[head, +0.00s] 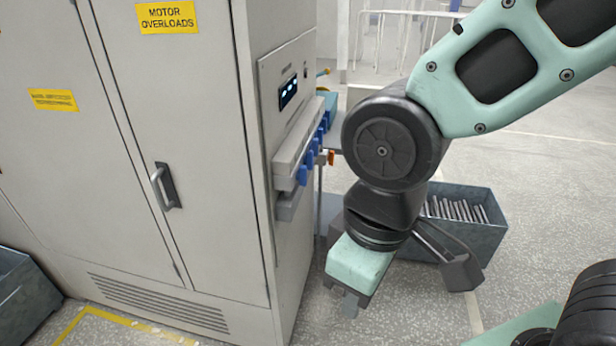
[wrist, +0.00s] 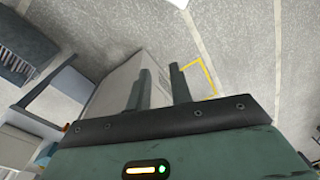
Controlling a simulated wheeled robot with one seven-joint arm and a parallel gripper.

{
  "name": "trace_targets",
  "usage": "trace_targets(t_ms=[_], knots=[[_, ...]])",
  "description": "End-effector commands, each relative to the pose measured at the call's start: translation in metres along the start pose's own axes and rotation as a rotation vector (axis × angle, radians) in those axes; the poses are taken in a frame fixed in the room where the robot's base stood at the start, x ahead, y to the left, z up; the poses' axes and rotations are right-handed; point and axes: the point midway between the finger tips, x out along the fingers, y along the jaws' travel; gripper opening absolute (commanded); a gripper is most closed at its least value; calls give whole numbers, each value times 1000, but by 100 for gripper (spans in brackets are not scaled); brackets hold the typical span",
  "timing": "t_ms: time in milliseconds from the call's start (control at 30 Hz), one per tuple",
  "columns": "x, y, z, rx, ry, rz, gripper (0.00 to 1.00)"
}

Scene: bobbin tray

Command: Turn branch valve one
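A row of several blue valve handles (head: 312,150) sits on a grey manifold (head: 298,150) on the side of a tall cabinet. One small orange piece (head: 331,157) shows at the near right of the row. I cannot tell which handle is branch valve one; my arm hides part of the area to the right. My gripper (head: 347,304) hangs pointing down, low and to the right of the manifold, apart from it. In the wrist view my gripper (wrist: 158,72) has its two fingers apart, with nothing between them.
The grey cabinet (head: 205,240) fills the left and has a door handle (head: 164,187). A dark display (head: 288,92) is above the manifold. A bin of metal rods (head: 490,235) stands behind my arm. Another bin (head: 25,295) is at lower left. Floor is open at right.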

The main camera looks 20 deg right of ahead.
Motion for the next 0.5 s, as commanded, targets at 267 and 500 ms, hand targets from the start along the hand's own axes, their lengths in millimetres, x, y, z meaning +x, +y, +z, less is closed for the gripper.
trace_targets(t_ms=[267,500], knots=[[11,112,-113,56,359,155,38],[-2,258,-204,-24,813,243,38]])
